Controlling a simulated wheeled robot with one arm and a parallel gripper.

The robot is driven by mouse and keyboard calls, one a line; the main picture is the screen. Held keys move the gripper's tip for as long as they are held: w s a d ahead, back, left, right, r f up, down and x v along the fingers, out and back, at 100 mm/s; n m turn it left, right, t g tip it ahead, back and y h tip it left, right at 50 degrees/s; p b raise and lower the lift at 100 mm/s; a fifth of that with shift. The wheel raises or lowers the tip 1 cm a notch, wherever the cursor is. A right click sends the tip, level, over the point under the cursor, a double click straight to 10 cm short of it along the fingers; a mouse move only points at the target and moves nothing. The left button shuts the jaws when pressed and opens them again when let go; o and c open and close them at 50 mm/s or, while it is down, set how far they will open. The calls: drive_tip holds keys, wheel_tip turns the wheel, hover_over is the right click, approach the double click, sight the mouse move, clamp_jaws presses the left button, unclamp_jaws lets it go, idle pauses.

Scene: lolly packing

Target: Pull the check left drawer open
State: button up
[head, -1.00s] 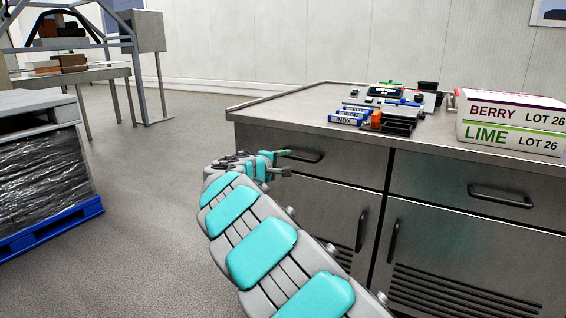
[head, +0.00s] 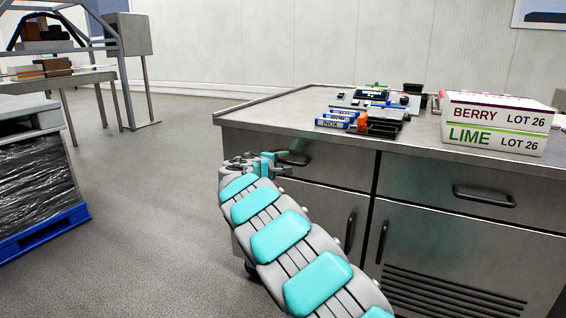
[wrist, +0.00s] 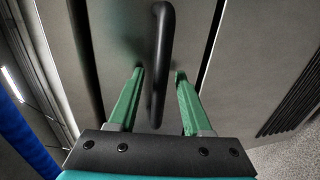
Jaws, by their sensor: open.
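The left drawer (head: 340,165) is a grey metal front under the left part of the counter top, and it looks flush with the cabinet. Its dark bar handle (head: 299,161) is partly hidden by my gripper (head: 282,163) in the head view. In the wrist view the handle (wrist: 160,45) runs up the picture against the drawer front (wrist: 118,40). My gripper (wrist: 160,74) is open there, with one green finger on each side of the handle. A gap shows between the handle and each finger.
The counter top (head: 265,112) carries blue-labelled packs (head: 336,120), small devices, and stacked BERRY (head: 500,112) and LIME (head: 495,138) boxes. A right drawer (head: 430,185) and cabinet doors adjoin. A wrapped pallet (head: 35,180) stands left; the floor between is clear.

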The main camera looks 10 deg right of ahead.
clamp_jaws()
idle(1.4)
